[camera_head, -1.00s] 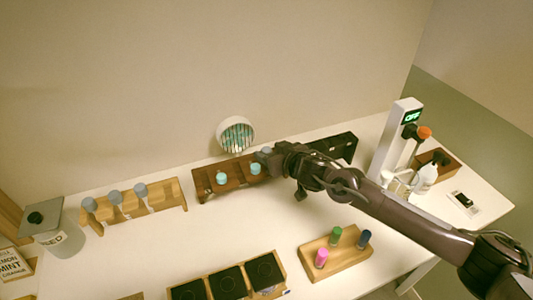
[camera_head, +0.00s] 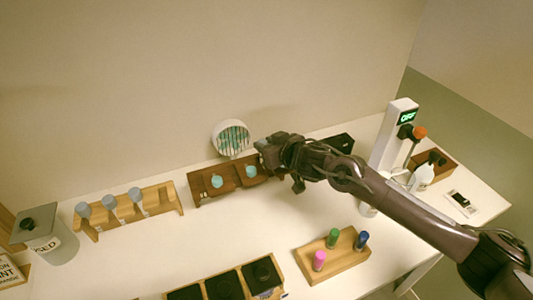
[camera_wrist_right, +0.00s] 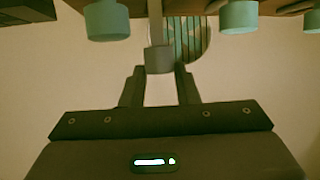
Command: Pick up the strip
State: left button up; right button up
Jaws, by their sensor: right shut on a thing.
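My right gripper (camera_head: 263,148) is over the right end of a dark wooden rack (camera_head: 200,198), close to a round white cup (camera_head: 215,138) of teal strips. In the right wrist view its fingers (camera_wrist_right: 159,75) are shut on the grey block end of a strip (camera_wrist_right: 158,60), whose thin pale stem runs upward in the picture. The strip is hardly visible in the head view, hidden by the gripper. The teal strips also show behind it in the right wrist view (camera_wrist_right: 190,40). My left gripper is not in view.
Teal-capped bottles (camera_head: 216,181) stand in the dark rack. A light wooden rack (camera_head: 165,205) with grey-topped items is left. A wooden block (camera_head: 340,262) with coloured bottles and black-lidded boxes (camera_head: 222,285) are in front. A white stand (camera_head: 393,140) is right. The table's middle is clear.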

notch_tip(320, 180, up, 16)
jog(key=b, duration=0.1)
jog(key=shift+r+b, duration=0.2)
jog(key=shift+b, duration=0.15)
